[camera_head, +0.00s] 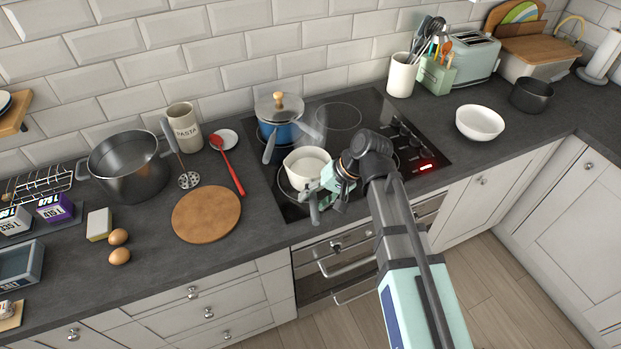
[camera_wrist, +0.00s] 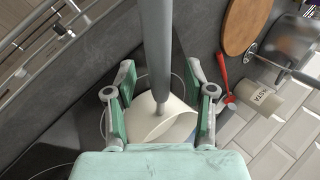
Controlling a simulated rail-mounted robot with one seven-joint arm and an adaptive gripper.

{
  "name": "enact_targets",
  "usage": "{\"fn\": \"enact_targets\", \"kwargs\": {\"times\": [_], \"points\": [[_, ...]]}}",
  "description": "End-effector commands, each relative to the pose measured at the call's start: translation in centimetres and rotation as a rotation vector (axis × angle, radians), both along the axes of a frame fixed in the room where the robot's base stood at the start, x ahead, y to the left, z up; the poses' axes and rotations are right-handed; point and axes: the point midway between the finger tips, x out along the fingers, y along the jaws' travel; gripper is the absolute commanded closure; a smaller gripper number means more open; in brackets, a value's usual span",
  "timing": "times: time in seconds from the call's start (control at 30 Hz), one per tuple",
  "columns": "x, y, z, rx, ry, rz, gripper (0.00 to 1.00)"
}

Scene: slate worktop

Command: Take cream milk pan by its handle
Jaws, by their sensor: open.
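The cream milk pan (camera_head: 307,160) sits on the front left of the black hob, its grey handle (camera_head: 314,208) pointing to the front edge of the worktop. My gripper (camera_head: 328,188) is at the pan's front right, close to the handle, and partly overlaps the pan's side in the head view. In the wrist view, the handle (camera_wrist: 154,45) runs down the middle between the two open green fingers of my gripper (camera_wrist: 160,75), with gaps on both sides. The pan's cream body (camera_wrist: 165,126) shows below, partly hidden by the gripper's palm.
A blue pot (camera_head: 284,131) with a glass lid stands directly behind the pan, its handle angled forward. A round wooden board (camera_head: 206,214) and a red spoon (camera_head: 229,168) lie to the left. The hob (camera_head: 378,117) is bare at the back right. A white bowl (camera_head: 480,122) stands further right.

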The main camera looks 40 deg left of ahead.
Motion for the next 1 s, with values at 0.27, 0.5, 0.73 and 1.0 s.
{"fn": "enact_targets", "kwargs": {"times": [0.27,0.5,0.73,1.0], "points": [[-0.28,0.41,-0.8,0.001,-0.001,0.0,0.46],[-0.27,0.41,-0.79,0.0,-0.001,-0.001,0.88],[-0.25,0.46,-0.7,0.003,-0.001,0.001,1.0],[-0.25,0.45,-0.68,0.002,-0.002,0.001,1.0]]}}
